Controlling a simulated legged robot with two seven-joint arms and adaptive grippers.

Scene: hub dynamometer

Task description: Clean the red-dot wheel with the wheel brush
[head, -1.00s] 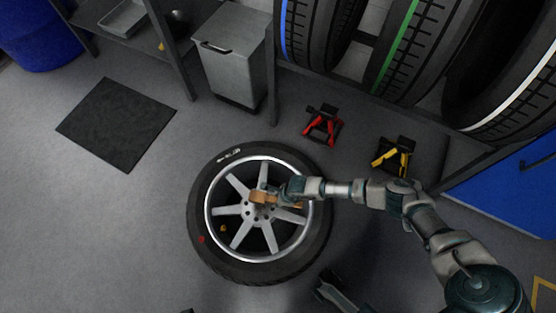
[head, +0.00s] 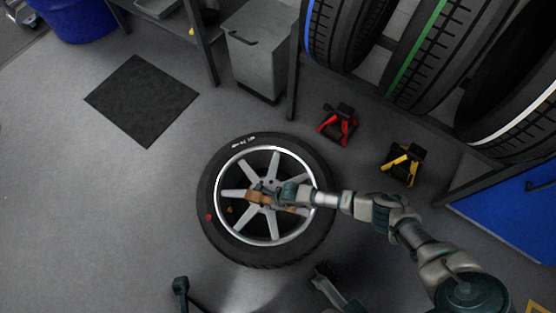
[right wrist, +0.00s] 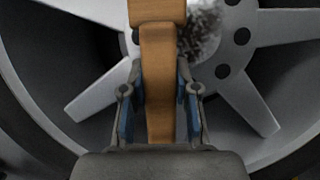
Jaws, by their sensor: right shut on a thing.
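The red-dot wheel (head: 221,234) lies flat on the floor, with a red dot on its tyre's left side and silver spokes. My right gripper (head: 277,194) is over the hub, shut on the wooden handle of the wheel brush (head: 257,196). In the right wrist view the brush handle (right wrist: 158,85) runs up between the fingers of my right gripper (right wrist: 160,95). Dark, blurred bristles or dirt show beside the brush's head at the hub; I cannot tell which, nor whether the brush touches the wheel. My left gripper is not clearly visible.
A red jack stand (head: 338,124) and a yellow jack stand (head: 403,163) stand right of the wheel. A grey bin (head: 262,60) and a rack with large tyres (head: 432,45) are behind. A black mat (head: 142,100) lies left. The floor left of the wheel is clear.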

